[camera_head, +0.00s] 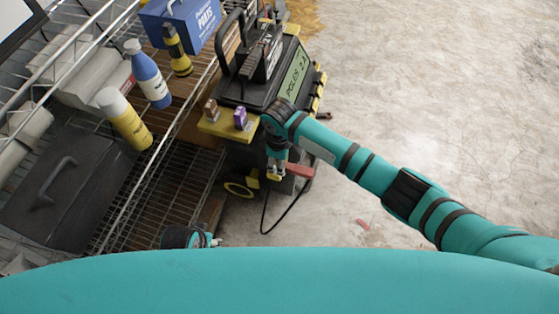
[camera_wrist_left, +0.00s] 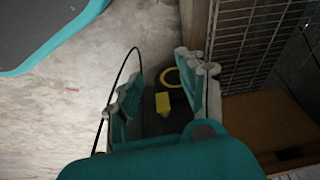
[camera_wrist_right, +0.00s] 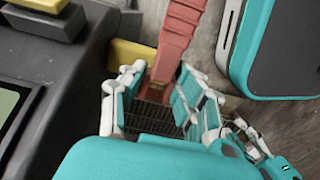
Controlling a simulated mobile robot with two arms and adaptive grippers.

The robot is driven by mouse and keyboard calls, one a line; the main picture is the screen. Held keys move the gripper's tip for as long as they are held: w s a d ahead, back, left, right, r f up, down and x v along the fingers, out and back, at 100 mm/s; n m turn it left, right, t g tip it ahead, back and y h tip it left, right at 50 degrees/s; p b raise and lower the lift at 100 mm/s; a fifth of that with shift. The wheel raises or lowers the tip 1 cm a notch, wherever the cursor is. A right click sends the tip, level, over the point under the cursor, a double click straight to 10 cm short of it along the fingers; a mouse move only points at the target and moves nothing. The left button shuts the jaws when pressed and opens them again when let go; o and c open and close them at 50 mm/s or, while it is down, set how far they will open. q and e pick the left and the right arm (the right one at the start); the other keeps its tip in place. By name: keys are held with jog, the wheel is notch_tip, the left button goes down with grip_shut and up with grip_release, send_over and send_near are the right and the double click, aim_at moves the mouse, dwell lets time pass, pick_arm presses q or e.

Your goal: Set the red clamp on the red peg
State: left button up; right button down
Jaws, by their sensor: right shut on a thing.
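The red clamp (camera_head: 300,170) shows as a red bar sticking out to the right of my right gripper (camera_head: 275,174). In the right wrist view the clamp (camera_wrist_right: 182,30) runs from the top edge down between the fingers of my right gripper (camera_wrist_right: 165,90), which is shut on it. The gripper hangs beside the black machine, below its yellow ledge (camera_head: 215,127). A brown clamp (camera_head: 210,109) and a purple clamp (camera_head: 240,118) sit on that ledge. I cannot make out the red peg. My left gripper (camera_wrist_left: 162,95) is open and empty, low by the rack.
The black machine (camera_head: 262,95) stands beside a wire rack (camera_head: 150,205) with bottles and a dark case (camera_head: 65,185). A yellow ring (camera_head: 240,189) and a black cable (camera_head: 266,210) are below the ledge. Concrete floor (camera_head: 440,110) is open at right.

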pick_arm(q)
jog(key=shift+s+f+p, duration=0.25)
jog(key=shift+f+p, duration=0.15)
jog(key=shift+f, duration=0.9)
dwell(0.4)
jog(key=shift+s+a+f+p, duration=0.1)
jog(key=shift+s+f+p, duration=0.4)
jog(key=shift+f, duration=0.55)
jog(key=shift+s+f, duration=0.15)
jog(key=shift+f, duration=0.05)
pick_arm(e)
jog(key=shift+f, duration=0.15)
